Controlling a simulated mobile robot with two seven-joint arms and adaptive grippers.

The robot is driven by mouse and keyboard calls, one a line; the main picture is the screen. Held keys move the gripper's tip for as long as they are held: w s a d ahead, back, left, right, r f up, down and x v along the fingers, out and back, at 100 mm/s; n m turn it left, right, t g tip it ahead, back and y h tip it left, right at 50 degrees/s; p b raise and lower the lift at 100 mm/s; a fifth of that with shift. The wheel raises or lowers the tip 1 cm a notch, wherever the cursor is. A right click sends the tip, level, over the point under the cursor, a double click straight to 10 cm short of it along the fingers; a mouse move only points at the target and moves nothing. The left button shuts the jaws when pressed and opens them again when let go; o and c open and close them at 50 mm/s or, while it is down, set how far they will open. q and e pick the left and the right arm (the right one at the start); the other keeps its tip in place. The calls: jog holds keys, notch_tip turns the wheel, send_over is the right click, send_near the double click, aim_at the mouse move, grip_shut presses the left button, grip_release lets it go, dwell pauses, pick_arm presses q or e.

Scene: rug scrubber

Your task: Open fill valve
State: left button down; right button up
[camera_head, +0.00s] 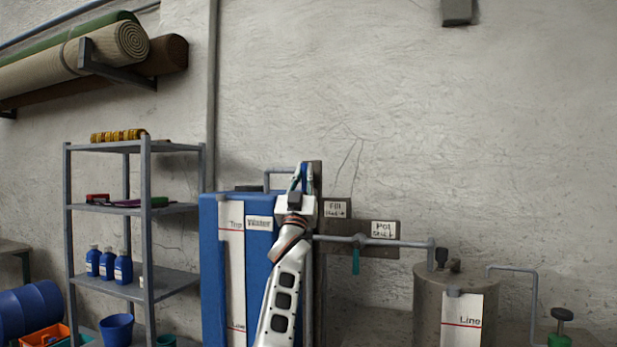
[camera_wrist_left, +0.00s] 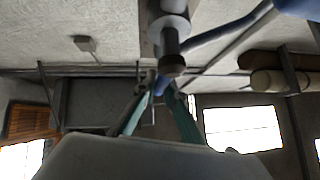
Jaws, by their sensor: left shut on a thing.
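The blue fill valve handle (camera_head: 304,174) is at the upright pipe beside the blue water tank, near the "Fill" sign (camera_head: 335,208). My left gripper (camera_head: 303,170) reaches up to it, its teal fingers closed on the handle from either side. In the left wrist view the blue handle (camera_wrist_left: 160,86) shows between the fingertips of my left gripper (camera_wrist_left: 161,88), below a dark valve stem (camera_wrist_left: 172,62). Fingers and wrist hide much of the valve in the head view. My right gripper is not in view.
The blue water tank (camera_head: 209,260) stands left of my arm. A horizontal pipe (camera_head: 400,243) with a teal pot valve handle (camera_head: 355,262) runs right to a grey pot (camera_head: 427,300). A metal shelf (camera_head: 175,280) with blue bottles stands further left.

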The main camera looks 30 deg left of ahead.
pick_arm(q)
jog(key=shift+a+n+y, duration=0.15)
jog(key=shift+n+y, duration=0.25)
jog(key=c, duration=2.1)
grip_release()
jog(key=shift+s, duration=0.1)
jog(key=shift+f, duration=0.1)
jog(key=v, duration=1.1)
jog(key=shift+s+d+f, duration=0.1)
jog(key=shift+s+d, duration=0.1)
jog(key=shift+s, duration=0.25)
jog(key=shift+f, duration=0.1)
jog(key=v, duration=0.8)
jog(key=shift+s+d+f+b, duration=0.15)
jog(key=shift+s+f+b, duration=0.05)
jog(key=shift+s+b, duration=0.15)
